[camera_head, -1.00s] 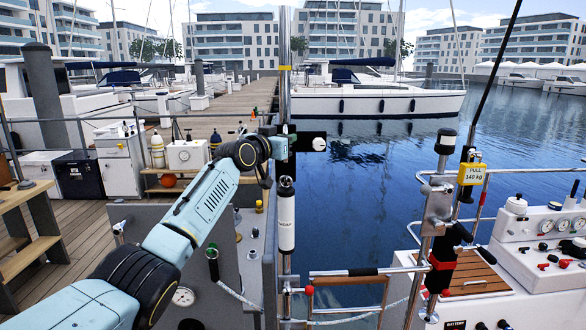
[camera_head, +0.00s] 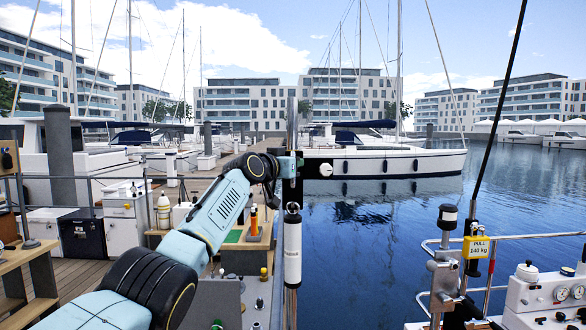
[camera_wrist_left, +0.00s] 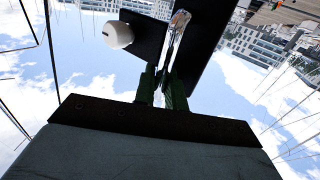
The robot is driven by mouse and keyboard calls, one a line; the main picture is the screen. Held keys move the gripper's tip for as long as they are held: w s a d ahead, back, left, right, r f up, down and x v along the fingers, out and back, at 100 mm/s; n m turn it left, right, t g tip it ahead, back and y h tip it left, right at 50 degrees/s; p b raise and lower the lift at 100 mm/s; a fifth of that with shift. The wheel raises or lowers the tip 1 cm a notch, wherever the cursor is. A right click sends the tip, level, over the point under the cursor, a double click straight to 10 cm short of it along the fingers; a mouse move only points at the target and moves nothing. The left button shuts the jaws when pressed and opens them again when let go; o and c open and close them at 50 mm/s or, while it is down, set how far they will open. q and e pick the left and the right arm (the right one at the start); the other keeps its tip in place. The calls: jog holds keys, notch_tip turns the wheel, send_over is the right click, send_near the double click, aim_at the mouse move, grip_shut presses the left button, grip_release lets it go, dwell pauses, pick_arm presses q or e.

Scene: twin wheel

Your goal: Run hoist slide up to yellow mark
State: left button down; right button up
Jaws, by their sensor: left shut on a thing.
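The hoist slide (camera_head: 291,178) is a black block on an upright steel rail (camera_head: 292,112), with a black plate and white knob (camera_head: 326,169) on its right. A white cylinder (camera_head: 292,252) hangs below it. My left gripper (camera_head: 290,164) is shut on the slide at its left side. In the left wrist view the gripper fingers (camera_wrist_left: 165,88) reach the dark slide parts, with the white knob (camera_wrist_left: 118,35) beside them. I cannot make out the yellow mark now; the rail's short top part above the slide shows no clear yellow. My right gripper is not in view.
A white console with gauges (camera_head: 545,300) and a yellow pull sign (camera_head: 476,247) are at right. Open water lies beyond the rail.

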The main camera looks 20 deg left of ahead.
pick_arm(q)
jog(key=shift+s+r, duration=0.1)
jog(key=shift+r, duration=0.4)
jog(key=c, duration=1.8)
grip_release()
jog(key=shift+f, duration=0.1)
jog(key=shift+f, duration=0.1)
jog(key=shift+s+a+b, duration=0.1)
jog(key=shift+s+b, duration=0.05)
jog(key=shift+b, duration=0.15)
jog(key=shift+b+v, duration=3.35)
jog(key=shift+v, duration=3.15)
jog(key=shift+f, duration=0.1)
